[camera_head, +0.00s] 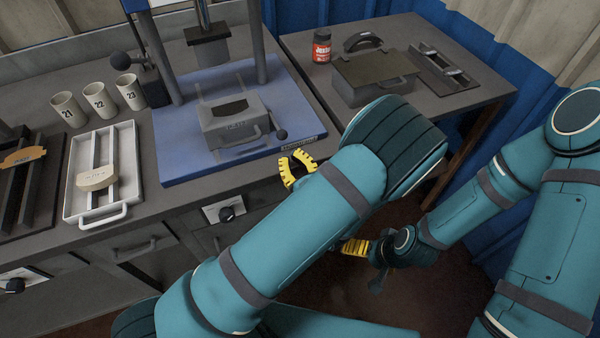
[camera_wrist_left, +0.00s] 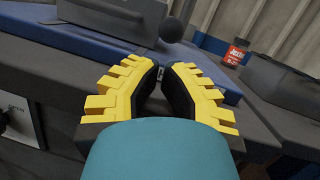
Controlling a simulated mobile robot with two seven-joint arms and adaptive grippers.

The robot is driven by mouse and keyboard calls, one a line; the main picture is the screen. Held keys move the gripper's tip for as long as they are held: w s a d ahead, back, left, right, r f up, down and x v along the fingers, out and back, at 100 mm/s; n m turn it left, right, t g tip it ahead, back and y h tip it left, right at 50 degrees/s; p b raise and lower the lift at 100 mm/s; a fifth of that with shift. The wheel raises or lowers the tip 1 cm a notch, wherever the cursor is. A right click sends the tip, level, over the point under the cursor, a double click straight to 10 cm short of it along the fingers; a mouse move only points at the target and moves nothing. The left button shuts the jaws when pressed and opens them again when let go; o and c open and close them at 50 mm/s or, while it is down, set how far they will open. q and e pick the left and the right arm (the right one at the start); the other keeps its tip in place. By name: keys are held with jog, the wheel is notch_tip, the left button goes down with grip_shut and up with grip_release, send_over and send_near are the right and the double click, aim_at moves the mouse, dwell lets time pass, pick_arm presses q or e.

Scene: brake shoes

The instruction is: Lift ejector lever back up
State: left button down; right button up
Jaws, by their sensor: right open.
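The ejector lever's black ball knob (camera_head: 281,134) is low at the front right of the blue press base (camera_head: 185,155); I take it to be the ejector lever's. A dark ball knob also shows beyond my left fingertips in the left wrist view (camera_wrist_left: 171,30). My left gripper (camera_head: 292,160), with yellow fingers, is just in front of the base's front edge, apart from the knob. Its fingertips are close together with a narrow gap, nothing visible between them. My right gripper (camera_head: 356,247) is open, low beside the bench, partly hidden by my left arm.
A grey mould block (camera_head: 235,125) with a handle sits on the press base. A white tray (camera_head: 125,150) and numbered cups (camera_head: 99,98) are left. A red-labelled jar (camera_head: 321,47) and a metal box (camera_head: 372,78) stand on the right table. Drawers are below the bench.

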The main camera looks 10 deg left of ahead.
aim_at(276, 125)
pick_arm(q)
jog(key=shift+x, duration=1.45)
pick_arm(e)
jog(key=shift+f, duration=0.15)
pick_arm(q)
jog(key=shift+r, duration=0.1)
